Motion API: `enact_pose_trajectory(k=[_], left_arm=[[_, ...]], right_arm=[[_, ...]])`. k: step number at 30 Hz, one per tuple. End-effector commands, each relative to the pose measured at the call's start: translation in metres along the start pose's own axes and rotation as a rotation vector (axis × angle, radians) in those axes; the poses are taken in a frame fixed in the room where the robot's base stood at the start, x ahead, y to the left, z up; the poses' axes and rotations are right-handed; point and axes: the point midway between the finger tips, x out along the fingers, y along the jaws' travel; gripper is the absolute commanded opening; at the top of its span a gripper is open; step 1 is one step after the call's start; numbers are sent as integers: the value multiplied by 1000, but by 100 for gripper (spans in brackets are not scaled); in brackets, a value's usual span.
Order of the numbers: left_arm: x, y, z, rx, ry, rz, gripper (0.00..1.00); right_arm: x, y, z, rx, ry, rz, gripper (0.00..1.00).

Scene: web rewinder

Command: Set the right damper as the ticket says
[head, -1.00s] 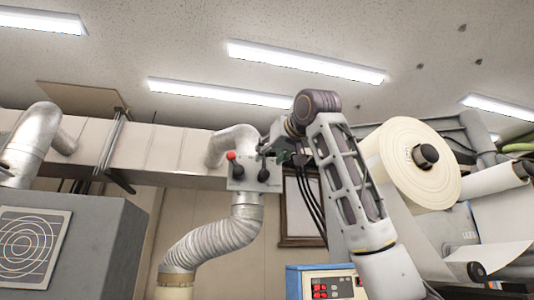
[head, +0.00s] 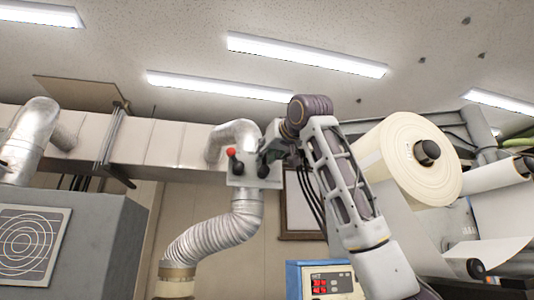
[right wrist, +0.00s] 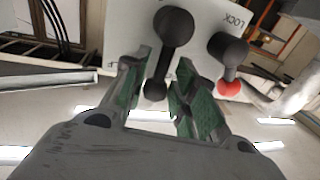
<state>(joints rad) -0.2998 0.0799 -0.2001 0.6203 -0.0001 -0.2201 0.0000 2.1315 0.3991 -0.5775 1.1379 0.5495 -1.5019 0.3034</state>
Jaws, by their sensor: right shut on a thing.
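The damper plate (head: 240,181), pale grey, sits on the silver duct in the head view. It carries two levers. One has a red knob (head: 231,152) pointing up from a black hub, tilted slightly left. The other is the black lever (right wrist: 173,35), beside it on the right in the head view. The plate (right wrist: 205,15) reads "LOCK" upside down in the right wrist view. My right gripper (right wrist: 161,90) has its green-padded fingers either side of the black lever's tip and is shut on it. In the head view my gripper (head: 272,152) partly hides this lever. No ticket is visible.
A flexible duct (head: 212,238) runs down below the plate. A grey cabinet (head: 105,235) stands at left. A large paper roll (head: 395,170) and a control box with red buttons (head: 325,282) are at right, near my arm.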

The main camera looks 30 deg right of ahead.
Motion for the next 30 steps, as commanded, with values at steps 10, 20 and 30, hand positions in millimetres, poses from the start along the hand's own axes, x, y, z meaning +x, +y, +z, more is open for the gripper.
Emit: enact_pose_trajectory(k=[10, 20, 30], left_arm=[[0, 0, 0, 0, 0, 0, 48], [7, 0, 0, 0, 0, 0, 48], [25, 0, 2, 0, 0, 0, 48]], right_arm=[[0, 0, 0, 4, 1, 0, 0], [-1, 4, 2, 93, 19, -1, 0], [-4, 15, 7, 331, 67, -3, 0]])
